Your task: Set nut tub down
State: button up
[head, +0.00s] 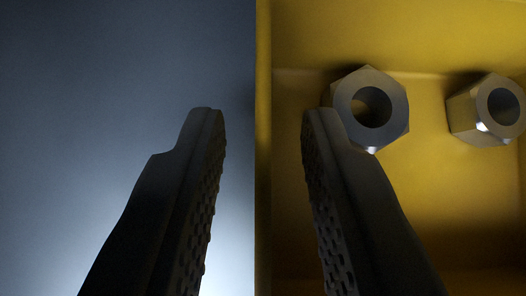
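The yellow nut tub (263,60) fills the right half of the head view, seen from above. Its left wall runs up the picture between my two fingers. My gripper (262,112) is open, with the left finger outside the tub and the right finger inside it. A gap shows between each finger and the wall. Inside the tub are two metal hex nuts. The nearer nut (390,105) is partly hidden by my right finger, and the other nut (503,108) is by the right picture edge. What the tub rests on beneath is hidden.
A plain blue-grey surface (100,100) fills the left half, brighter near the lower part of the tub wall. No other objects show on it. The tub's far wall (430,35) crosses the top right.

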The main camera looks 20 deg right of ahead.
jog(key=v, duration=1.1)
jog(key=shift+s+r, duration=0.25)
jog(key=shift+s, duration=0.05)
jog(key=shift+a, duration=0.1)
